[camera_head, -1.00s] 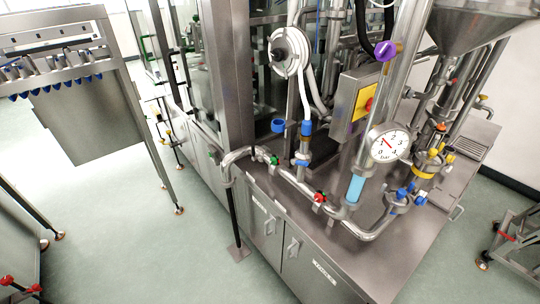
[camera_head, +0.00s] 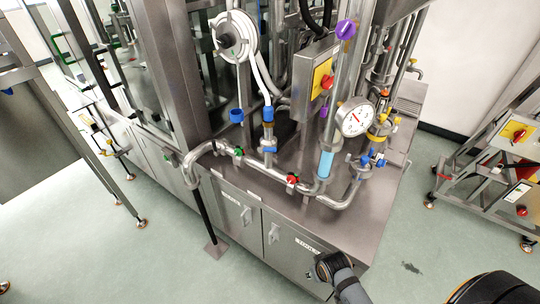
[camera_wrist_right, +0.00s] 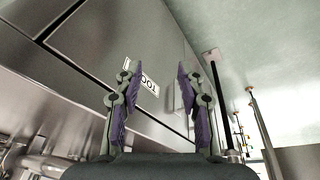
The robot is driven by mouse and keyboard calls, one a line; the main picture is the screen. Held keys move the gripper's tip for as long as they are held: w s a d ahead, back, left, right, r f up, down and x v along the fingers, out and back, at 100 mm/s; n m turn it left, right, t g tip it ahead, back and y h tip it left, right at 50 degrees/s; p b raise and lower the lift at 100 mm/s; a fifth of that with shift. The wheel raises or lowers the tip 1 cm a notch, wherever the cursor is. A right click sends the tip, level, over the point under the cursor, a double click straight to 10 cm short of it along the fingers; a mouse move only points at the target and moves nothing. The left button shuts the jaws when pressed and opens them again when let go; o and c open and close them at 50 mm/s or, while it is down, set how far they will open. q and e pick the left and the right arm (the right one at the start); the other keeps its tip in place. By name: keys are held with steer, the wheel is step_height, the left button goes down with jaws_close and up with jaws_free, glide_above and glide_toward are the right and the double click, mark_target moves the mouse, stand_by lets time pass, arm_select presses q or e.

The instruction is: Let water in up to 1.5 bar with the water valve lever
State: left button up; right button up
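A round white pressure gauge (camera_head: 354,118) with a red needle stands on the pipework over the steel counter; I cannot read its value surely. A light-blue tube section (camera_head: 325,163) is below it on the left. Small valves with a red handle (camera_head: 292,180), a green handle (camera_head: 238,152) and blue handles (camera_head: 372,160) sit on the pipes. I cannot tell which is the water valve lever. My right gripper (camera_wrist_right: 158,82) is open and empty in the right wrist view, in front of the cabinet doors, away from the valves. My left gripper is out of view.
The steel counter (camera_head: 290,212) has cabinet doors below. A wheeled frame (camera_head: 500,165) is at right. The floor in front is clear.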

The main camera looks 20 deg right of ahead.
steer(key=w+a+r+t+y, duration=0.1)
steer(key=w+a+r+t, duration=0.2)
steer(key=r, duration=0.6)
steer(key=m+t, duration=1)
steer(key=t, duration=0.2)
glide_toward(271, 150)
steer(key=shift+n+y, duration=0.3)
steer(key=w, duration=1.1)
steer(key=shift+f, duration=0.25)
jaws_close()
steer(key=shift+f, duration=0.1)
